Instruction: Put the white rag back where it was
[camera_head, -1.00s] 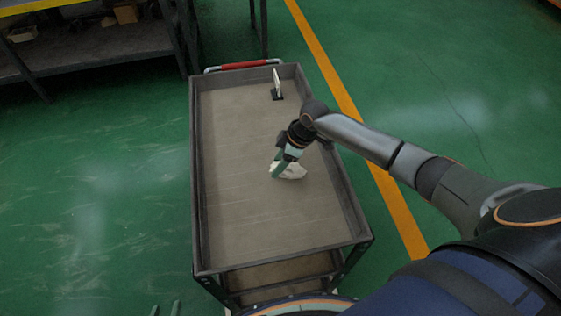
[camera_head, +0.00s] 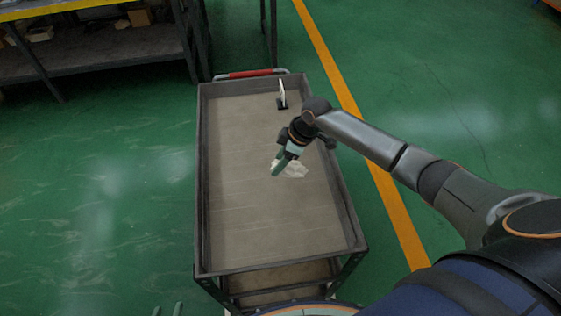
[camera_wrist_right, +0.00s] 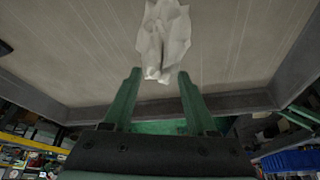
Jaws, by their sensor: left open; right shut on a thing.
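The white rag (camera_head: 294,170) is crumpled, over the middle of the cart's top tray (camera_head: 240,215). My right gripper (camera_head: 279,168) is shut on it, with the fingers partly in front of the rag. In the right wrist view the near end of the rag (camera_wrist_right: 165,40) sits between the green fingertips (camera_wrist_right: 159,74), and the rest extends past them. I cannot tell whether the rag touches the tray floor. My left gripper (camera_head: 167,310) is open and empty at the bottom edge, left of the cart; only its green fingertips show.
A small upright white piece on a black base (camera_head: 282,97) stands at the tray's far right. The tray has raised walls and a red handle (camera_head: 250,73) at the far end. The rest of the tray is bare. A shelf (camera_head: 100,60) stands at the upper left.

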